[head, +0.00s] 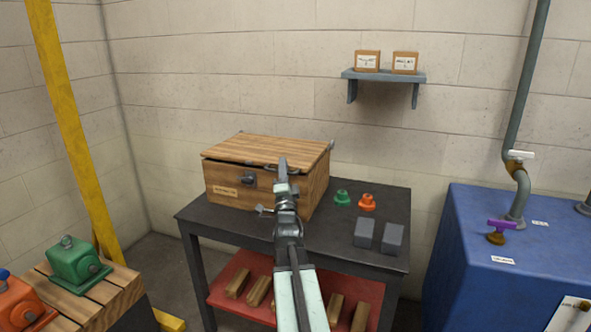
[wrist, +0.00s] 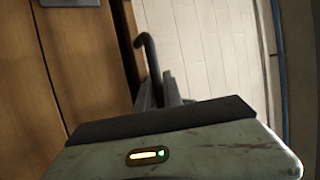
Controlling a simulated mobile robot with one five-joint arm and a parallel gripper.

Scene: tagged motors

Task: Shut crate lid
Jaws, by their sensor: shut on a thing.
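The wooden crate (head: 222,187) stands on the dark table, with a latch and a small label on its front. Its plank lid (head: 262,148) lies over the top, almost level, with a thin dark gap under its front edge. My gripper (head: 283,168) is at the lid's front edge, right of the middle, and hides part of the crate's front. In the wrist view my gripper (wrist: 166,92) is shut at a dark hooked bar (wrist: 147,55), which looks like the lid's handle. Brown planks (wrist: 85,70) fill the left of that view.
The dark table (head: 345,195) also holds a green part (head: 342,198), an orange part (head: 367,203) and two grey blocks (head: 393,238) right of the crate. A blue cabinet (head: 500,225) stands at right. A yellow post (head: 75,130) and a wooden stand (head: 110,300) with motors are at left.

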